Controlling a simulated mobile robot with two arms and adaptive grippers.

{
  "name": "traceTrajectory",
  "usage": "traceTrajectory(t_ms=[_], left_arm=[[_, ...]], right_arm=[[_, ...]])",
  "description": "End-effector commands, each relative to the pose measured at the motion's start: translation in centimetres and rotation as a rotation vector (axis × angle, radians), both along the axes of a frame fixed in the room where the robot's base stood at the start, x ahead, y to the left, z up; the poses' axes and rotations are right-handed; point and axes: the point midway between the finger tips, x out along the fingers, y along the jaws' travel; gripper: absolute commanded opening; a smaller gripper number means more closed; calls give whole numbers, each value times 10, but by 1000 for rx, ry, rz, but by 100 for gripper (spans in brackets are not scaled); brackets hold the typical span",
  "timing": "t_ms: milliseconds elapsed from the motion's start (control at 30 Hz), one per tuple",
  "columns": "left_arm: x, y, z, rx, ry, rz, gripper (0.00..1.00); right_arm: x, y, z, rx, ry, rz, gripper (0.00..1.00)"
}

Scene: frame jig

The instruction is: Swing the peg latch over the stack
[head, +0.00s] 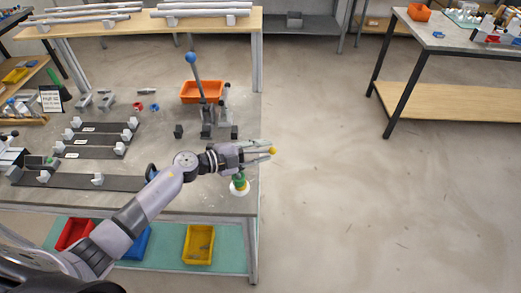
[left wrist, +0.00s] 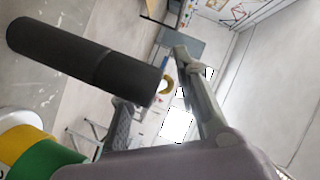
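In the head view my left gripper (head: 258,153) reaches over the table's right edge with its fingers apart. A small yellow knob (head: 272,150) shows at its fingertips. In the left wrist view the gripper (left wrist: 160,105) is open. A dark cylinder (left wrist: 85,58) lies across the upper left, its right end near the fingers. The yellow knob (left wrist: 168,87) shows beside that end; I cannot tell if they join. The stack's green, yellow and white parts (left wrist: 45,160) are at lower left. My right gripper is out of view.
Behind the gripper are a dark clamp with a blue-knobbed lever (head: 191,58) and an orange bin (head: 202,91). Dark rails (head: 85,181) with grey blocks lie to the left. The floor right of the table is clear.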

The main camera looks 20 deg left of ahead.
Motion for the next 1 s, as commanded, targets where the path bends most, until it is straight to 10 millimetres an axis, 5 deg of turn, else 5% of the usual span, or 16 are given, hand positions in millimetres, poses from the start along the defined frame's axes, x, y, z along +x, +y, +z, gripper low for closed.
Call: traceTrajectory(t_ms=[200,633,1000], left_arm=[[0,0,-1,1,1,-1,29],[-1,0,-2,1,3,-1,0],[-2,0,-4,3,7,-3,0]], right_arm=[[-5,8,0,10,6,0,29],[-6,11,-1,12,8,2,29],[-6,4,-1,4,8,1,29]])
